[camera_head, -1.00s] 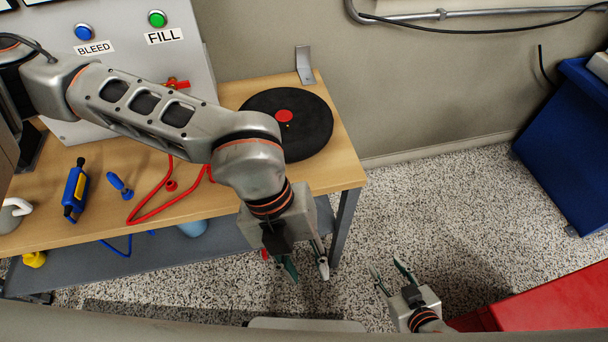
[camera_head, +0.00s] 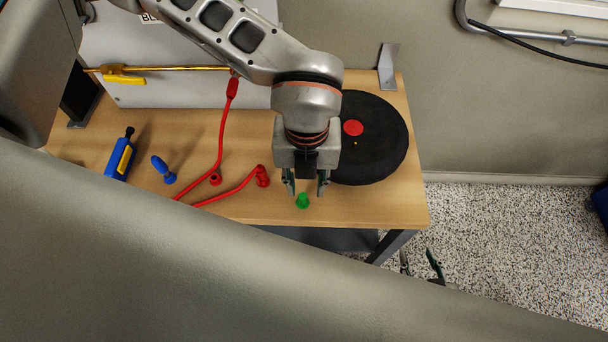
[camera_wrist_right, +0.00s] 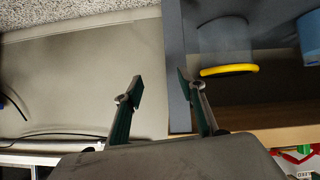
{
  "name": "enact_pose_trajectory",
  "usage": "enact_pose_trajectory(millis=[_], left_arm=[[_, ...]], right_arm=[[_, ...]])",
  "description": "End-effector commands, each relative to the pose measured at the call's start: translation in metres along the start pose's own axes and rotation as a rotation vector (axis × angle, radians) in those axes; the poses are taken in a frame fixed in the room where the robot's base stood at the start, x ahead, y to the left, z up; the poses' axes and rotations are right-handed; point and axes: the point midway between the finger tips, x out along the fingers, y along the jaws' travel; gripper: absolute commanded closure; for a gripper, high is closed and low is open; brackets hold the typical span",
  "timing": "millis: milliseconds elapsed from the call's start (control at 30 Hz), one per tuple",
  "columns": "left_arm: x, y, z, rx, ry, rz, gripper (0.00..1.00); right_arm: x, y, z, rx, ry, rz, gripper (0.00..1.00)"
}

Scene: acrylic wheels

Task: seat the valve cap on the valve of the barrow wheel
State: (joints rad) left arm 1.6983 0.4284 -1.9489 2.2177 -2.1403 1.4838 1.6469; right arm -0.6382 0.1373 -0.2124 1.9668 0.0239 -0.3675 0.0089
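A small green cap (camera_head: 302,201), which looks like the valve cap, stands near the front edge of the workbench. My left gripper (camera_head: 306,187) hangs fingers down just behind and above it, open, with nothing visible between the fingers. The black barrow wheel (camera_head: 385,150) lies flat on the bench to the right, partly hidden by my left arm. It has a red hub (camera_head: 353,128) and a tiny brassy tip beside it, perhaps the valve. My right gripper (camera_head: 422,264) is low, beyond the bench's right end. It shows open and empty in the right wrist view (camera_wrist_right: 160,92).
A red hose (camera_head: 222,140), a blue-yellow tool (camera_head: 120,158) and a blue knobbed piece (camera_head: 162,170) lie on the left of the workbench (camera_head: 390,207). A metal bracket (camera_head: 388,66) stands behind the wheel. My own grey body hides the lower foreground.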

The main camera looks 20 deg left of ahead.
Motion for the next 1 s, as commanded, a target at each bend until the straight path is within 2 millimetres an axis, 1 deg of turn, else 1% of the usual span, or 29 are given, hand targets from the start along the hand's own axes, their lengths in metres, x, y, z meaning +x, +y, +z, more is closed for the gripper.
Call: enact_pose_trajectory(millis=[67,333,433,567,700,800,1000], left_arm=[[0.003,0.0,-0.001,0.001,0.001,0.001,0.69],[0.029,0.002,0.002,0.0,0.002,0.002,0.69],[0.038,0.004,0.007,-0.001,0.001,0.001,0.69],[0.056,0.008,0.015,-0.001,0.0,0.002,0.69],[0.073,0.007,0.014,0.001,0.002,0.001,0.69],[0.077,0.007,0.015,0.001,0.0,0.0,0.69],[0.078,0.007,0.015,0.001,0.0,0.0,0.69]], right_arm=[[-0.001,0.0,0.001,0.0,-0.001,0.0,0.6],[-0.005,-0.004,0.014,0.002,-0.025,-0.006,0.6],[-0.005,-0.004,0.013,0.001,-0.025,-0.006,0.6],[-0.005,-0.003,0.01,0.0,-0.021,-0.005,0.6],[-0.004,-0.002,0.008,-0.001,-0.016,-0.004,0.6],[-0.004,-0.002,0.006,-0.001,-0.013,-0.003,0.6],[-0.004,-0.001,0.004,-0.001,-0.01,-0.003,0.6]])
